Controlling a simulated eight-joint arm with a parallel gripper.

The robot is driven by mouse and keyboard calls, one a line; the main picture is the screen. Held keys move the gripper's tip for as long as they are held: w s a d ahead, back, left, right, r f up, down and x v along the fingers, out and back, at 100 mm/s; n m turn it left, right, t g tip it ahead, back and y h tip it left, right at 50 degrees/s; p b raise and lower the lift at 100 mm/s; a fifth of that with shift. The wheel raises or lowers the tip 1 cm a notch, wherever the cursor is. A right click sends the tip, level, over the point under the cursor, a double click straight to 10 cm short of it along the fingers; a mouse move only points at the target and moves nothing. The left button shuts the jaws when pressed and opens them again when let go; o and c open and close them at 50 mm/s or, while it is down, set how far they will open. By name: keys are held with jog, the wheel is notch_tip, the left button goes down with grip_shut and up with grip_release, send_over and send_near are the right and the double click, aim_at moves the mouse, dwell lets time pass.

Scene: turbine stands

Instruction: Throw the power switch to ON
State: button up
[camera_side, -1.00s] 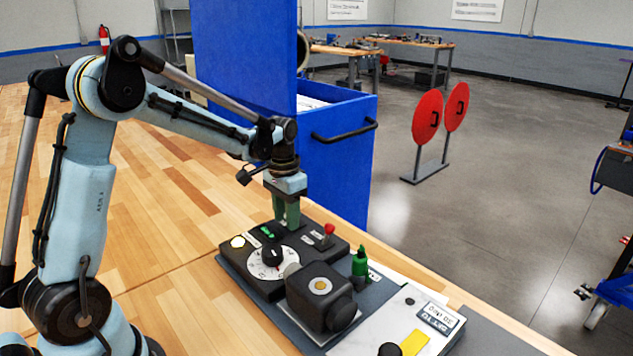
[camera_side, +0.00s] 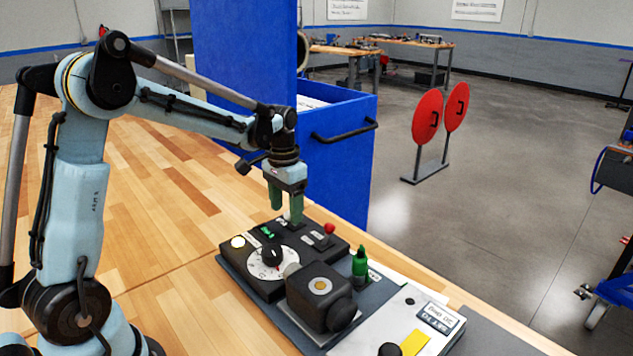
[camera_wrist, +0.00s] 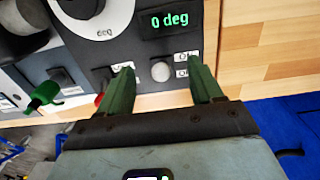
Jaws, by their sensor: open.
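A small round grey switch knob (camera_wrist: 160,71) sits on the dark control panel (camera_wrist: 85,45) in the wrist view, with small white labels beside it that are too small to read surely. I take it for the power switch. My gripper (camera_wrist: 161,69) is open, with one green finger on each side of the knob and gaps showing between. In the side view, my gripper (camera_side: 285,215) points down over the back of the panel (camera_side: 262,286). The fingers largely hide the switch there, and its ON or OFF position cannot be told.
A white dial (camera_side: 267,264), a green display (camera_wrist: 170,21) reading 0 deg and a red-topped lever (camera_side: 328,229) are close by. A black block (camera_side: 322,298) and a green-topped lever (camera_side: 360,262) stand nearer the camera. A blue cabinet (camera_side: 345,165) stands behind.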

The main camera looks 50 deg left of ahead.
aim_at(287, 215)
jog(key=shift+r, duration=2.4)
jog(key=shift+s+d+r, duration=0.1)
jog(key=shift+d, duration=0.05)
jog(key=s+d+t, duration=0.7)
jog(key=s+d, duration=0.4)
jog(key=s, duration=0.1)
jog(key=shift+d+r, duration=0.25)
jog(key=shift+d, duration=0.15)
